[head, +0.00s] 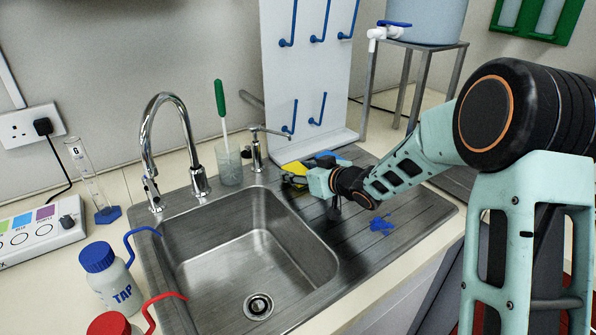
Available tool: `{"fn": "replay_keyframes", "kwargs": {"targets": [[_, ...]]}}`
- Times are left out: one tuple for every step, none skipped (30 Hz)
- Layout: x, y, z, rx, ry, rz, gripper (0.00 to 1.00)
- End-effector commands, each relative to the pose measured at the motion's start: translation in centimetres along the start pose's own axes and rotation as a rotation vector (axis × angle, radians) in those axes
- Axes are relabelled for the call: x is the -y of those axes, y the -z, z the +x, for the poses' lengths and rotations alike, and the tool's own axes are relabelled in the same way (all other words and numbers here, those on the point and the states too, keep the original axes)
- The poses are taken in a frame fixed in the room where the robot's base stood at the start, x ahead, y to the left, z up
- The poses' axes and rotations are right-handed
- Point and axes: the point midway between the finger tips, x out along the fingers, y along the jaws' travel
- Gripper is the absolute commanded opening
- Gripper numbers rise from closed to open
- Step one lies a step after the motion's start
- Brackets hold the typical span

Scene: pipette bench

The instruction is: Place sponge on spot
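A yellow item with a darker edge (293,168), which looks like the sponge, shows at the back of the drainboard beside the sink. It is partly hidden by my gripper and I cannot tell whether the two touch. My gripper (334,210) is over the drainboard, just right of the yellow item. Its fingers are small and dark here, so their opening is unclear. A blue spot (381,225) lies on the ribbed drainboard (420,213), right of and nearer than my gripper, with nothing on it.
The steel sink basin (205,262) is open and empty on the left, with a tall tap (163,100) behind it. A beaker with a green-handled brush (229,166) and a pegged white rack (300,75) stand behind. Wash bottles (118,290) stand at front left.

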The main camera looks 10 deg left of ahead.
Motion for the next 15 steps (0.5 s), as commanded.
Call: {"fn": "replay_keyframes", "kwargs": {"targets": [[0.01,0.03,-0.01,0.0,0.0,0.0,0.54],[0.01,0.03,-0.01,0.0,0.0,0.0,0.58],[0.01,0.03,-0.02,0.0,0.0,0.0,0.59],[0.01,0.03,-0.02,0.0,0.0,0.0,0.59],[0.01,0.03,-0.02,0.0,0.0,0.0,0.59],[0.01,0.03,-0.02,0.0,0.0,0.0,0.59],[0.01,0.03,-0.02,0.0,0.0,0.0,0.59],[0.01,0.03,-0.02,0.0,0.0,0.0,0.59],[0.01,0.04,-0.02,0.0,0.0,0.0,0.59],[0.01,0.07,-0.03,0.0,0.0,0.0,0.59],[0.01,0.16,-0.06,0.0,0.0,-0.001,0.59],[0.01,0.34,-0.14,0.0,0.0,-0.001,0.59],[0.01,0.53,-0.21,0.0,0.0,-0.001,0.59],[-0.06,0.5,-0.46,0.0,-0.001,-0.001,0.59],[-0.09,0.46,-0.97,0.0,-0.001,-0.001,0.59]]}}
